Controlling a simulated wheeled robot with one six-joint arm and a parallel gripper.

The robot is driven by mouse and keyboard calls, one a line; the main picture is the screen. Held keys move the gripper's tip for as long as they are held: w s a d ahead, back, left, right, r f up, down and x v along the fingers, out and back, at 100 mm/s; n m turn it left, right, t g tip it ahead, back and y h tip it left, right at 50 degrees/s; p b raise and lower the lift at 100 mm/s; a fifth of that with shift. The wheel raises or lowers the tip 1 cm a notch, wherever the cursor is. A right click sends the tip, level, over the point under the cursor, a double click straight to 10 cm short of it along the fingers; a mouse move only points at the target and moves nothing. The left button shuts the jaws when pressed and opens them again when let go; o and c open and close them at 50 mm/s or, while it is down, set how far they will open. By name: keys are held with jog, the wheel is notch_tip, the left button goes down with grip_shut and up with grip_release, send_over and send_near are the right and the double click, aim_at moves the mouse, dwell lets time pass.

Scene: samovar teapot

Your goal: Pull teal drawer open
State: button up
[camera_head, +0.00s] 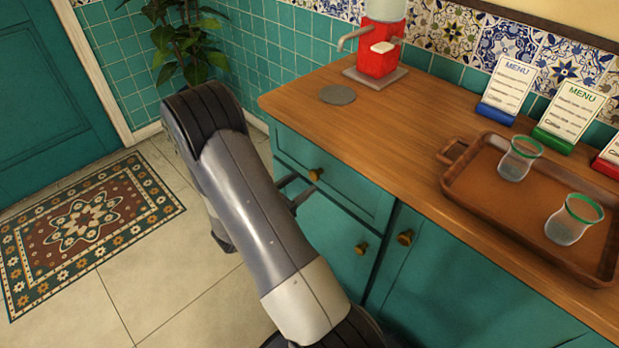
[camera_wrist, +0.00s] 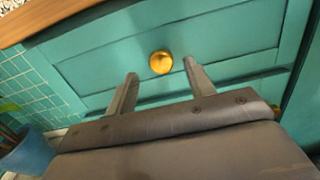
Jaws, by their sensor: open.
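The teal drawer (camera_head: 341,184) is the upper front of the cabinet under the wooden counter, and it looks closed. Its round brass knob (camera_head: 315,174) also shows in the wrist view (camera_wrist: 161,62). My gripper (camera_head: 291,190) is in front of the drawer, close to the knob. In the wrist view its two fingers (camera_wrist: 160,70) are spread apart. The knob appears between the fingertips, slightly beyond them, and nothing is gripped. I cannot tell the exact gap to the knob.
Other brass knobs (camera_head: 361,248) sit on the lower front and on the cabinet door (camera_head: 405,237). On the counter (camera_head: 400,125) are a red dispenser (camera_head: 377,60), a grey disc (camera_head: 338,95) and a tray (camera_head: 455,190) with two glasses. A potted plant (camera_head: 185,45) stands in the corner.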

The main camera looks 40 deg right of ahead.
aim_at(312, 176)
jog(key=shift+w+d, duration=0.1)
jog(key=shift+d, duration=1.95)
grip_shut()
